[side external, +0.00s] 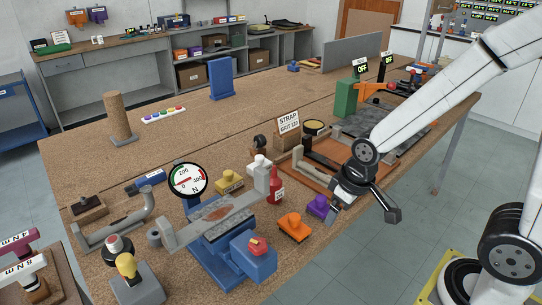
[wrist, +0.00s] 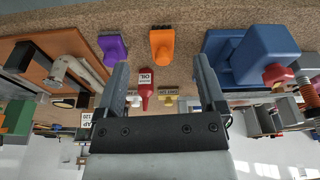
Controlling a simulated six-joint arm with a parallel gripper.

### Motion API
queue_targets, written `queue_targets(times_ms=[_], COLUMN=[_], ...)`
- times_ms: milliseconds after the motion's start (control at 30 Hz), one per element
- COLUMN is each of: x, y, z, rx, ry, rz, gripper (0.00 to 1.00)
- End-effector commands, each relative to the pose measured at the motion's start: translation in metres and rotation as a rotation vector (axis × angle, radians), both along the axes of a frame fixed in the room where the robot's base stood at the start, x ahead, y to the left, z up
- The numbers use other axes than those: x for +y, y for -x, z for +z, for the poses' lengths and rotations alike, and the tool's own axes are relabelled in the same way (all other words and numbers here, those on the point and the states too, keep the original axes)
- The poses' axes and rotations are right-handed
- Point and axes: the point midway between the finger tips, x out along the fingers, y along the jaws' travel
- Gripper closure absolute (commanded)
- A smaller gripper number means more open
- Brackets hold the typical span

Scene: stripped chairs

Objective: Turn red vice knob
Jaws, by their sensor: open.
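The red vice knob (side external: 257,246) sits on top of the blue vice (side external: 217,254) near the front of the bench. In the wrist view the red knob (wrist: 276,73) shows at the right, beside the blue vice body (wrist: 262,54). My gripper (side external: 332,214) is over the bench's front edge area, to the right of the knob and well apart from it. In the wrist view my gripper (wrist: 162,64) has its two fingers spread with nothing held between them.
A round dial gauge (side external: 188,180) stands behind the vice. An orange-brown tray (side external: 298,172) lies behind my gripper.

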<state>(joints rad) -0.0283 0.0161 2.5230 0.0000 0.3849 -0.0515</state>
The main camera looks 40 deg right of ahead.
Motion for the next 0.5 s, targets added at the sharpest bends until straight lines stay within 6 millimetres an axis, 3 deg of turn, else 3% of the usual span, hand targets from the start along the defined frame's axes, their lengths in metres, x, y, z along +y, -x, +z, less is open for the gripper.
queue_targets(times_ms=[267, 500], x=[0.051, 0.120], y=[-0.037, -0.063], z=[0.018, 0.040], rx=[0.065, 0.136], ry=[0.053, 0.106], rz=[0.402, 0.866], gripper=[0.11, 0.11])
